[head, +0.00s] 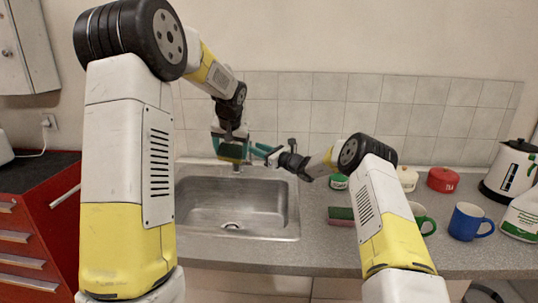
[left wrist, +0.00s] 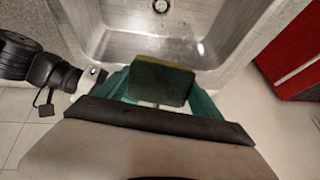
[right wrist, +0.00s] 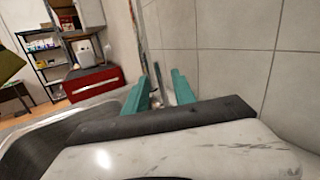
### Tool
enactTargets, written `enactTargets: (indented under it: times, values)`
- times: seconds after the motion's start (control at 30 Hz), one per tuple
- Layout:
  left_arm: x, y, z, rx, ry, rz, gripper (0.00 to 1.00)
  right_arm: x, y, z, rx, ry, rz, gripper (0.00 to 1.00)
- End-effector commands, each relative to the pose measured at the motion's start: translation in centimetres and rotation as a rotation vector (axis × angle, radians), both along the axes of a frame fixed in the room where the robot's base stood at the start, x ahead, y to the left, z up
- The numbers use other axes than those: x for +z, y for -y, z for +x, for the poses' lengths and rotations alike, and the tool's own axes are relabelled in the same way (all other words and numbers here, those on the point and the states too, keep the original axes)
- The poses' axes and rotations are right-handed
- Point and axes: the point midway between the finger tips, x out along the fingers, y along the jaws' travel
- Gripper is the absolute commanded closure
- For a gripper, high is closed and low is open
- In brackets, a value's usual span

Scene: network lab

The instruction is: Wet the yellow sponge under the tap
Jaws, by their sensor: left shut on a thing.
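The yellow sponge (head: 231,152), with a dark green face, is held in my left gripper (head: 230,140) above the back of the sink (head: 190,228), close to the tap (head: 237,168). In the left wrist view the sponge (left wrist: 160,82) sits between the teal fingers, its green face toward the camera and a thin yellow edge showing. My right gripper (head: 262,151) is beside the tap, just right of the sponge. In the right wrist view its teal fingers (right wrist: 158,95) stand apart, with a thin metallic part between them; contact is unclear. No running water is visible.
A green and reddish sponge (head: 341,215) lies on the counter right of the sink. A red drawer cabinet (head: 30,225) is at left.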

Motion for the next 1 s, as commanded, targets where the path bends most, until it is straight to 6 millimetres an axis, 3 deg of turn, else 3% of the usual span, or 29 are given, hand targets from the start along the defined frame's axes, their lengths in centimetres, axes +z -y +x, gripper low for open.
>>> enactTargets:
  times: [0.1, 0.4, 0.93, 1.0]
  values:
    - [0.0, 0.0, 0.0, 0.000, 0.000, 0.000, 0.56, -0.2, 2.5, -1.6, -0.004, -0.002, 0.001, 0.68]
    - [0.0, 0.0, 0.0, 0.000, 0.000, 0.000, 0.56, -0.6, 6.1, -4.3, -0.001, -0.001, 0.001, 0.68]
    - [0.0, 0.0, 0.0, 0.000, 0.000, 0.000, 0.56, -0.6, 6.6, -4.7, 0.000, 0.001, 0.001, 0.68]
    - [0.0, 0.0, 0.0, 0.000, 0.000, 0.000, 0.56, -0.6, 6.6, -4.7, 0.000, -0.003, 0.003, 0.82]
